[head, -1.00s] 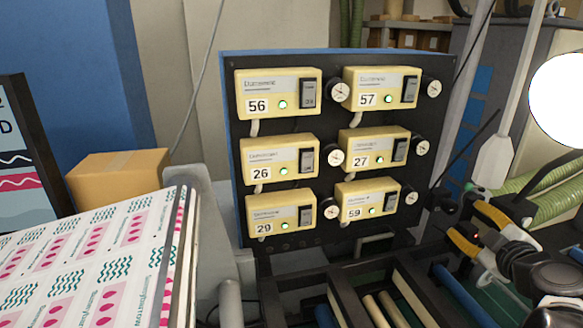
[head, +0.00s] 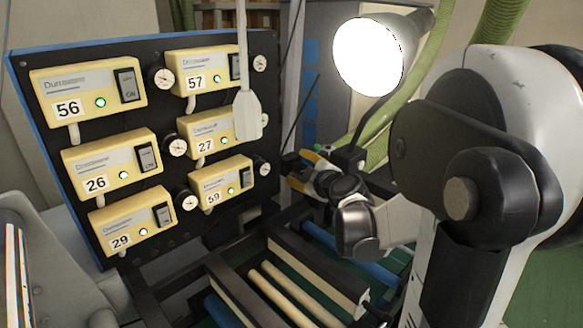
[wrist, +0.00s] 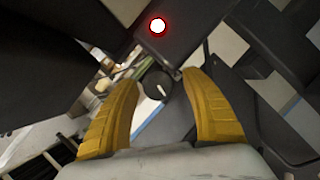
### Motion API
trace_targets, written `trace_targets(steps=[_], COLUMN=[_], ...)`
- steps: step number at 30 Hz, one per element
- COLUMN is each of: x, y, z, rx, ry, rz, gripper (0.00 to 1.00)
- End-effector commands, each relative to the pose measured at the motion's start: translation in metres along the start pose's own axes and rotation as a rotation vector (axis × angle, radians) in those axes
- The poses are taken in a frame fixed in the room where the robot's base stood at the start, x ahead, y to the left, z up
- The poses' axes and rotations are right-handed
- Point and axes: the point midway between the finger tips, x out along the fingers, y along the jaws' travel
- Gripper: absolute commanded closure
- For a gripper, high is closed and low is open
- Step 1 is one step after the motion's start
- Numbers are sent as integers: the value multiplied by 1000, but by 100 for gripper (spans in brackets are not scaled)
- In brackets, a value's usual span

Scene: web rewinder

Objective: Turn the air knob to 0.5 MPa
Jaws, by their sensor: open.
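A round black knob (wrist: 157,86) with a white pointer line shows between my yellow fingers in the wrist view. My gripper (wrist: 161,80) is open, with one finger on each side of the knob. Gaps show between the fingertips and the knob, and I cannot tell how far the tips reach along it. The head view shows my gripper (head: 302,171) right of the panel, low down, its fingers apart. The knob's scale and setting cannot be read in either view.
A black panel (head: 160,165) carries several yellow numbered boxes with green lights and small round gauges, too small to read. A bright lamp (head: 368,57) hangs above my arm. Rollers (head: 282,290) lie in a dark frame below. A red-ringed light (wrist: 157,26) sits beyond the knob.

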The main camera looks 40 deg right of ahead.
Motion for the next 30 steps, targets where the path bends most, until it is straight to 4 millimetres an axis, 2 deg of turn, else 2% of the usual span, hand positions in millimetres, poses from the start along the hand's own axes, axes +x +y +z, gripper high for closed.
trace_targets(steps=[1, 2, 6, 7, 14, 22, 30], x=[0, 0, 0, 0, 0, 0, 0], y=[0, 0, 0, 0, 1, 1, 0], z=[0, 0, 0, 0, 0, 1, 0], rx=[0, 0, 0, 0, 58, 333, 372], ry=[0, 0, 0, 0, -2, -10, -10], rz=[0, 0, 0, 0, -27, -150, -169], gripper=[45, 49, 92, 99, 100, 100, 100])
